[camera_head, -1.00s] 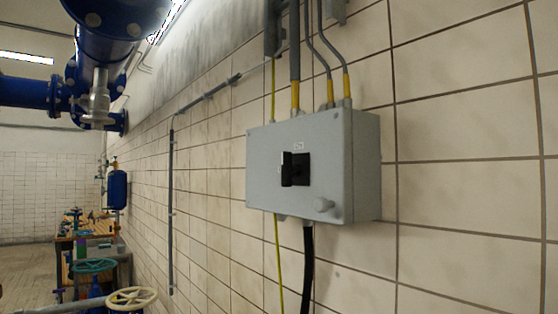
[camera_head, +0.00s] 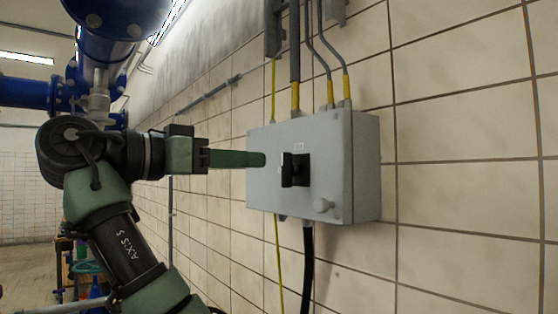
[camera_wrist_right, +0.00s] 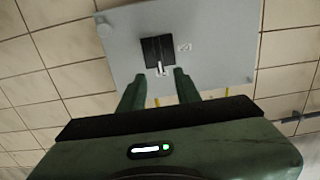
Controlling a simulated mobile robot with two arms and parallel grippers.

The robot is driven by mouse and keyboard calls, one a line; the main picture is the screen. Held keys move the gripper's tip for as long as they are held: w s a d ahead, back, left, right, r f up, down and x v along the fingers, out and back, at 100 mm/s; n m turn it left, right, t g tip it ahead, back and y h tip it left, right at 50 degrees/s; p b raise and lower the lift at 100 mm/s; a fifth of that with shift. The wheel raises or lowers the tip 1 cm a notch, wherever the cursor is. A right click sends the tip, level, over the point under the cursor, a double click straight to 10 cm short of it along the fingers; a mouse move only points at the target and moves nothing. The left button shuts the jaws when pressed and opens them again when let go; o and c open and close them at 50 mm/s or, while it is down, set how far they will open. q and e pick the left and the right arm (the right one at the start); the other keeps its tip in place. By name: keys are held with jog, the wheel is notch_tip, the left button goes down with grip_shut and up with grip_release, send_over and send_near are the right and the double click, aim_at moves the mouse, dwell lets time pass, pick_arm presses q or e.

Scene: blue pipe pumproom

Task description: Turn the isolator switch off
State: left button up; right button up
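The isolator switch (camera_head: 295,169) is a black rotary handle on a square black plate, on the front of a grey wall box (camera_head: 330,165). Small pale labels sit above it and to its left. My right gripper (camera_head: 263,159) reaches in from the left in the head view, its fingertips just left of the switch and seemingly apart from it. In the wrist view my right gripper (camera_wrist_right: 157,73) is open and empty, its two green fingers pointing at the box. The switch (camera_wrist_right: 157,52) shows just beyond and between the fingertips. My left gripper is not in view.
A grey round knob (camera_head: 323,204) sticks out at the box's lower right. Conduits (camera_head: 295,60) enter the box from above, and a black cable (camera_head: 308,265) hangs below. Blue pipes (camera_head: 118,18) are at upper left. The tiled wall right of the box is clear.

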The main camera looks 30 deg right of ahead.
aim_at(282, 162)
jog(key=d, duration=0.2)
jog(key=d+p, duration=0.1)
jog(key=d, duration=0.2)
jog(key=d+p, duration=0.1)
jog(key=d, duration=0.1)
jog(key=shift+w+d+r, duration=0.1)
jog(key=shift+w+d, duration=0.2)
jog(key=shift+d, duration=0.1)
grip_shut()
jog(key=shift+a, duration=0.1)
